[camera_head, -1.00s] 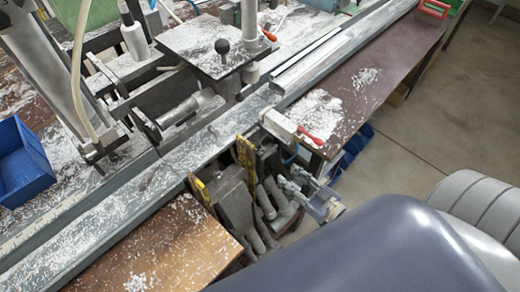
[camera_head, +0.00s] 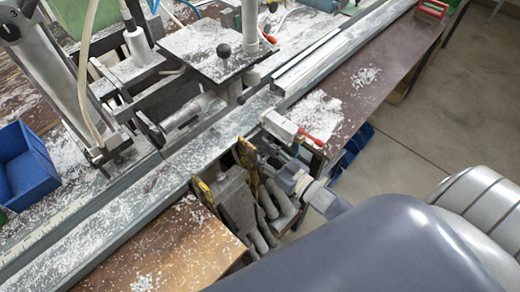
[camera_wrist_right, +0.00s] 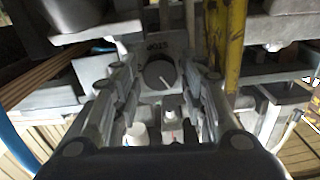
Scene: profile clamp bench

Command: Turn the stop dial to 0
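The stop dial (camera_wrist_right: 160,76) is a dark grey round knob on a grey plate in the right wrist view. A pale pointer line on it slants to the lower right. Small markings on the plate (camera_wrist_right: 157,45) above it are too blurred to read surely. My right gripper (camera_wrist_right: 158,88) is open, with one finger on each side of the dial in the picture; I cannot tell whether they touch it. In the head view my right gripper (camera_head: 270,160) reaches under the front of the bench, beside the yellow-edged brackets; the dial is hidden there. My left gripper is not in view.
A yellow upright (camera_wrist_right: 232,45) stands close right of my right fingers. A red-handled clamp (camera_head: 290,129) sits above on the bench edge. The long metal rail (camera_head: 150,190) crosses the bench, with a blue bin (camera_head: 25,165) at left. Open floor (camera_head: 430,120) lies at right.

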